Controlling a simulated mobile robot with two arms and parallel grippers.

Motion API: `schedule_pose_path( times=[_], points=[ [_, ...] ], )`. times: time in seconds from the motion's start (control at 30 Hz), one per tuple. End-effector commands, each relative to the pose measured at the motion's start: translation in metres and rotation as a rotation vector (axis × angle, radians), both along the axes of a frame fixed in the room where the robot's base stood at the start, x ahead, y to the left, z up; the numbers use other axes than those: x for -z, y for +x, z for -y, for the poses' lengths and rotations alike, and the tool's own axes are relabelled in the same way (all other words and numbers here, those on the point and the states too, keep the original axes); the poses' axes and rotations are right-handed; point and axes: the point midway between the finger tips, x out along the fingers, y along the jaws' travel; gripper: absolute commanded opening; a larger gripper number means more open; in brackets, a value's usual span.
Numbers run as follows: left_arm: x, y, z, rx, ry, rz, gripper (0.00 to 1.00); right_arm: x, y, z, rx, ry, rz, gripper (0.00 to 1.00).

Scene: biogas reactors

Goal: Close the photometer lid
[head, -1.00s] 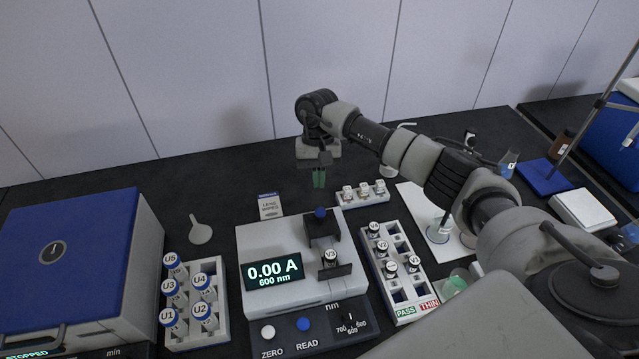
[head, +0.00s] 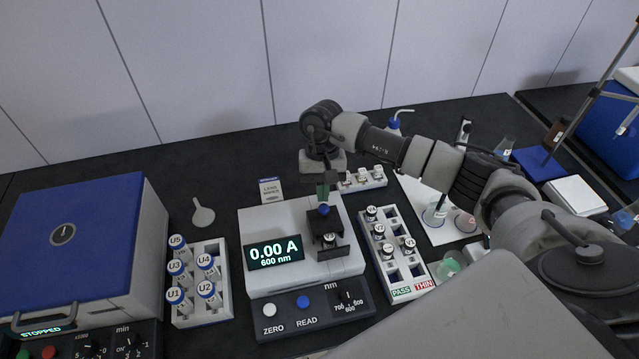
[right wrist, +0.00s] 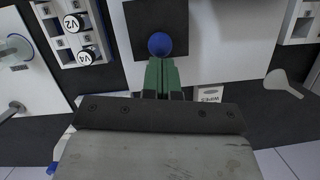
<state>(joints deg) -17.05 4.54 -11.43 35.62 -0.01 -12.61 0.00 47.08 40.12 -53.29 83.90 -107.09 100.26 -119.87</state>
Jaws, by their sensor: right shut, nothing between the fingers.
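The photometer (head: 352,267) is a pale box with a lit display reading 0.00 A, 600 nm. Its dark lid (head: 333,226) with a blue knob (head: 323,210) sits toward the back of the top. The vial V3 (head: 329,241) shows uncovered in front of the lid. My right gripper (head: 323,196) is shut and empty, green fingertips pointing down just behind the knob. In the right wrist view the fingertips (right wrist: 163,62) are right beside the blue knob (right wrist: 159,44); I cannot tell whether they touch. My left gripper is not in view.
A rack of U vials (head: 222,300) stands left of the photometer, with a blue-topped machine (head: 75,240) farther left. A PASS/THIN rack (head: 408,280) stands close on the right. A wipes box (head: 270,190) and a small vial rack (head: 362,180) stand behind.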

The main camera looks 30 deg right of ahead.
Motion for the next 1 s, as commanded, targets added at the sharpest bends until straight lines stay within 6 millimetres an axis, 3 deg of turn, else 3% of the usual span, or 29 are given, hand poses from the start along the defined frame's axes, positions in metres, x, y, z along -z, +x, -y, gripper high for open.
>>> schedule_pose_path(
  times=[0.1,0.23,0.7,0.87,1.0],
  points=[
    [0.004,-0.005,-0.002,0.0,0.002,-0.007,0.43,0.004,-0.021,-0.004,-0.004,-0.003,-0.005,0.0],
    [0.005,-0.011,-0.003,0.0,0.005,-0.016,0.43,0.002,-0.034,-0.008,-0.001,-0.002,-0.007,0.0],
    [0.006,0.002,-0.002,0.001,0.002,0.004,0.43,0.002,-0.037,-0.009,-0.001,-0.002,-0.008,0.0],
    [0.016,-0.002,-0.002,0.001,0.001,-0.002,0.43,-0.016,-0.03,-0.006,0.0,-0.002,-0.001,0.0],
    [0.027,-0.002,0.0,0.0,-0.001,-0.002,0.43,-0.043,-0.022,-0.003,0.0,-0.002,0.001,0.0]
  ],
)
